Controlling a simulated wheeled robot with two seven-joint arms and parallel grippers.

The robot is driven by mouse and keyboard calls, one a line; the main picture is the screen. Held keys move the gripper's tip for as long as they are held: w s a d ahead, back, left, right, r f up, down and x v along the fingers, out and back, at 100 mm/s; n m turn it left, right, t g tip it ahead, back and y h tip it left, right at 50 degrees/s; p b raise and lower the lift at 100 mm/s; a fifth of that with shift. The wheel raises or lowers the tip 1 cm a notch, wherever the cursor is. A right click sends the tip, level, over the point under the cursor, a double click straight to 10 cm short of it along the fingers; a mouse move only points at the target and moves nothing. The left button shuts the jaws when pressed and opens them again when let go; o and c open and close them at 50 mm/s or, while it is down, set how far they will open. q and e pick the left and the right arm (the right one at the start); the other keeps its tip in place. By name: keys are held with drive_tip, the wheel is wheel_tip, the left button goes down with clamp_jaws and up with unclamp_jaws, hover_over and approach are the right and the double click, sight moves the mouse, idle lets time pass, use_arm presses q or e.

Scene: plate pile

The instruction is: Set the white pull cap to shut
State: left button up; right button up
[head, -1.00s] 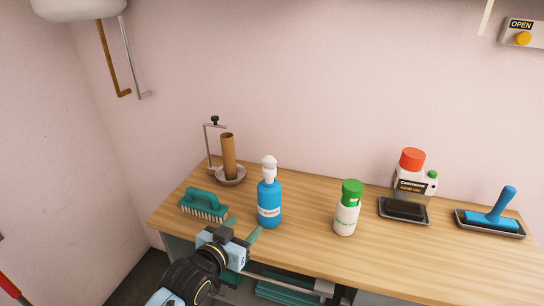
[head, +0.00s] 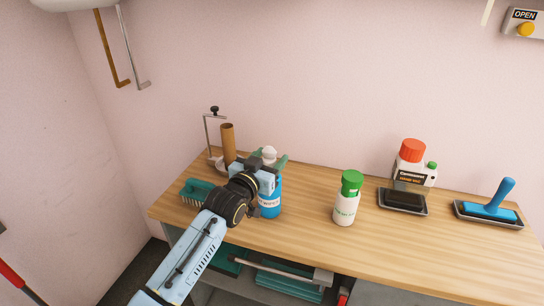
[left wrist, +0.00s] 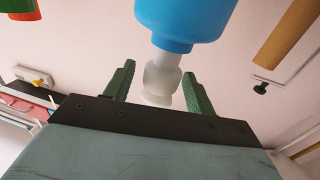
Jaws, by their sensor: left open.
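The white pull cap (head: 269,152) tops a blue bottle (head: 270,206) that stands upright on the wooden bench. My left gripper (head: 270,160) is open at the height of the cap, in front of the bottle, and hides part of its upper body. In the left wrist view the picture is upside down: the white cap (left wrist: 161,82) lies between the two green fingers (left wrist: 158,90), with a gap on each side. The blue bottle (left wrist: 185,22) shows above it. My right gripper is not in view.
A teal brush (head: 195,190) and a brown tube on a stand (head: 228,142) are left of the bottle. A green-capped white bottle (head: 345,208) stands to the right, with clear bench between. Further right are a red-capped jug (head: 412,165) and a blue-handled tool (head: 497,198).

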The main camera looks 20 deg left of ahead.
use_arm(q)
drive_tip(key=shift+w+d, duration=0.2)
drive_tip(key=shift+w, duration=0.5)
